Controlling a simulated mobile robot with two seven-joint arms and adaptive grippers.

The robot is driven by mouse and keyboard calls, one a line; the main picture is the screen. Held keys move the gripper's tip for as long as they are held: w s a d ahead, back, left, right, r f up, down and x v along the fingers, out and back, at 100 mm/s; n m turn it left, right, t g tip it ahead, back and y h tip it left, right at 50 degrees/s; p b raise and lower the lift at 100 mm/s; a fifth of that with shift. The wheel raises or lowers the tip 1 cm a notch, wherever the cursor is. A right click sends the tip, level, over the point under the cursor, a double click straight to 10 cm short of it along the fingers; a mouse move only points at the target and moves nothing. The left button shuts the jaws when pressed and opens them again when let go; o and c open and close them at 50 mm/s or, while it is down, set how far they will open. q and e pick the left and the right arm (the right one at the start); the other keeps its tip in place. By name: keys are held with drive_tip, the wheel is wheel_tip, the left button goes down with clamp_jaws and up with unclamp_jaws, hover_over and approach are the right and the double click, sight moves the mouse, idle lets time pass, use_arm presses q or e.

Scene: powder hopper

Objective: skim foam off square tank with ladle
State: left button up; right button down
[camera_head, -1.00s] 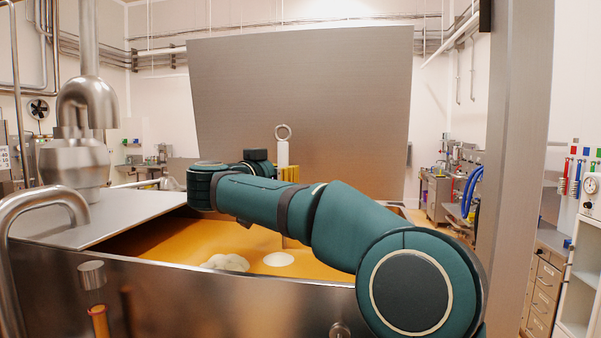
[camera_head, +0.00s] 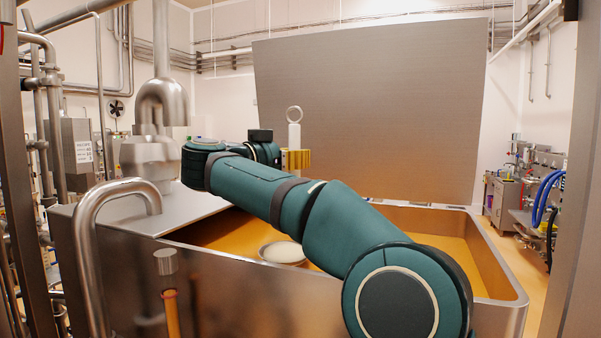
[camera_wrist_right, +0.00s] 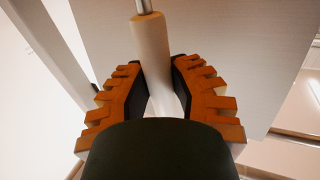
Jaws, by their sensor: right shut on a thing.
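The square tank (camera_head: 516,292) is steel and holds orange liquid (camera_head: 430,243). My right gripper (camera_head: 294,160), with yellow fingers, is above the tank, shut on the ladle's pale handle (camera_head: 294,133), which ends in a ring at the top. In the right wrist view the handle (camera_wrist_right: 152,48) stands between the two ribbed fingers of the gripper (camera_wrist_right: 165,95). The ladle's round bowl (camera_head: 282,252) hangs low in the tank behind my right arm, with white foam in it. I cannot tell whether it touches the liquid. My arm hides much of the tank and part of the ladle's shaft.
A flat steel cover (camera_head: 185,215) lies over the tank's left part. A bent pipe (camera_head: 88,215) rises at the front left. A large steel panel (camera_head: 370,100) stands behind the tank. The tank's right side is open.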

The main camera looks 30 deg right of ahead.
wheel_tip(320, 180, up, 7)
drive_tip(key=shift+r, duration=0.15)
drive_tip(key=shift+w+r, duration=0.15)
drive_tip(key=shift+r, duration=1.25)
